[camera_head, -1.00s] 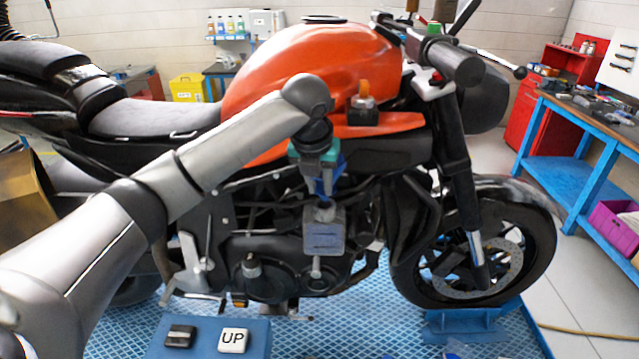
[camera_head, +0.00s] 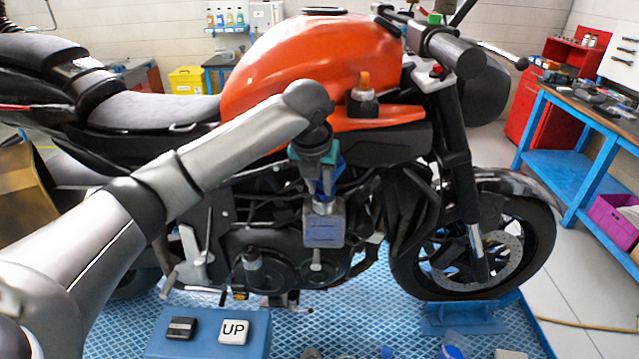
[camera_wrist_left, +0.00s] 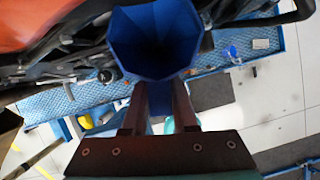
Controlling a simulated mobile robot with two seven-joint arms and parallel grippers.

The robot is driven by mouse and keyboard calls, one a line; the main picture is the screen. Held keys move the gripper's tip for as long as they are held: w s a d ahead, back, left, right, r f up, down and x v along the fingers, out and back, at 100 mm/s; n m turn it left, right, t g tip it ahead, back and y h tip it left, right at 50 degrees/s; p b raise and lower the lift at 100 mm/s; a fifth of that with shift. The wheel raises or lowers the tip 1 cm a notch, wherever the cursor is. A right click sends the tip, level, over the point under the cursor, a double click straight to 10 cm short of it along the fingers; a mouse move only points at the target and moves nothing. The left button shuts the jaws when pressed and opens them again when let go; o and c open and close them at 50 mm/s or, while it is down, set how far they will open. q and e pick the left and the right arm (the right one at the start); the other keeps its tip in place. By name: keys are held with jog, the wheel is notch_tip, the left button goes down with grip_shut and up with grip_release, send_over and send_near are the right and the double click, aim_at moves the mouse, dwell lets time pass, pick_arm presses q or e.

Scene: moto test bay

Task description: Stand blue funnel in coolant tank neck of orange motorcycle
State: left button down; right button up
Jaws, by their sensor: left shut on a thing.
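The orange motorcycle (camera_head: 300,65) stands side-on across the head view. My left gripper (camera_head: 320,168) is shut on the blue funnel (camera_head: 328,186) beside the engine, below the orange bodywork. In the left wrist view the funnel's wide mouth (camera_wrist_left: 157,42) faces the camera, with the gripper's fingers (camera_wrist_left: 158,92) on its narrower part. A grey-blue box with a pale neck, which looks like the coolant tank (camera_head: 324,232), is directly below the funnel. The spout end meets the neck in the picture; whether it is inside cannot be told. My right gripper is not in view.
A blue workbench (camera_head: 570,165) stands at the right. Several small objects lie along the bottom edge.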

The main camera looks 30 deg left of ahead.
pick_arm(q)
jog(key=shift+f, duration=0.3)
jog(key=shift+f, duration=0.4)
jog(key=shift+f, duration=0.2)
dwell(0.7)
jog(key=c, duration=0.6)
grip_release()
